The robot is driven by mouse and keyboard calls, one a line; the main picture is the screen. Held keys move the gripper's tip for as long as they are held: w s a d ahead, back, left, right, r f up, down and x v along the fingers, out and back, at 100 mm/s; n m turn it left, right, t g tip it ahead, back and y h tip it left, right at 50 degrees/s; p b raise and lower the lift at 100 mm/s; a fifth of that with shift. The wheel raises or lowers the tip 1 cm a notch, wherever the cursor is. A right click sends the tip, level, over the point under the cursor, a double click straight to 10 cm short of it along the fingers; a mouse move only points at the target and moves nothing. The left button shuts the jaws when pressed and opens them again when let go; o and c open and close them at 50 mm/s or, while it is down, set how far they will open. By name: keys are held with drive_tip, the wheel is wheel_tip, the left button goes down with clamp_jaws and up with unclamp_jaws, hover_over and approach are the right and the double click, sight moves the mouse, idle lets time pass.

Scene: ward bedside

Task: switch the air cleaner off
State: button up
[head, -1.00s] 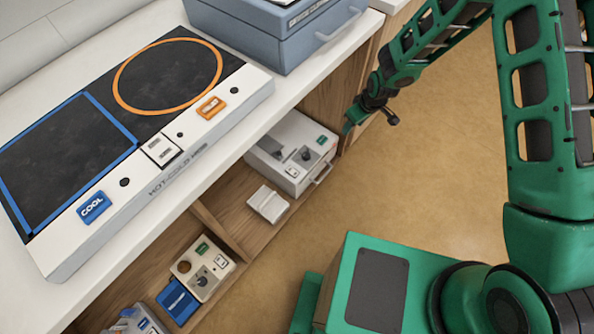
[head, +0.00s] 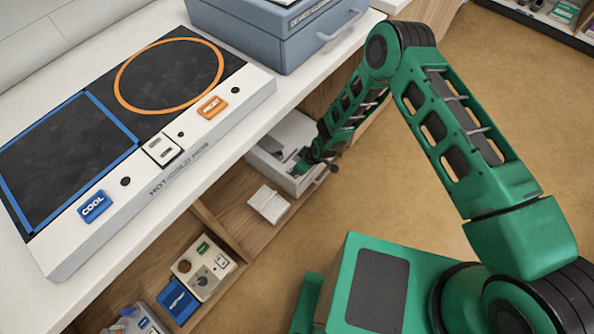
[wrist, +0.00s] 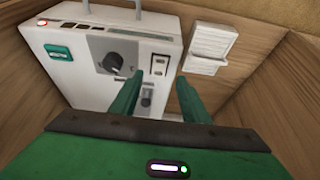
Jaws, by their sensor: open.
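A white boxy unit (head: 268,151), which I take to be the air cleaner, stands on the lower shelf under the counter; its label is too small to read. In the wrist view the unit (wrist: 82,83) shows a green label (wrist: 58,52), a lit red spot (wrist: 42,23), a dark round knob (wrist: 122,62) and a small two-part switch (wrist: 159,65). My gripper (head: 302,162) is over its panel, hiding part of it. In the wrist view my gripper (wrist: 159,77) is open and empty, its fingertips either side of the switch. I cannot tell whether they touch.
A small white block (head: 268,204) lies beside the unit. A beige control box (head: 203,267) and a blue item (head: 177,300) sit in the nearer shelf bay. The counter (head: 230,142) overhangs the shelf, and wooden walls enclose the unit. The floor (head: 400,200) is clear.

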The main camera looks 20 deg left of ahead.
drive_tip(key=shift+x, duration=3.05)
drive_tip(key=shift+c, duration=0.3)
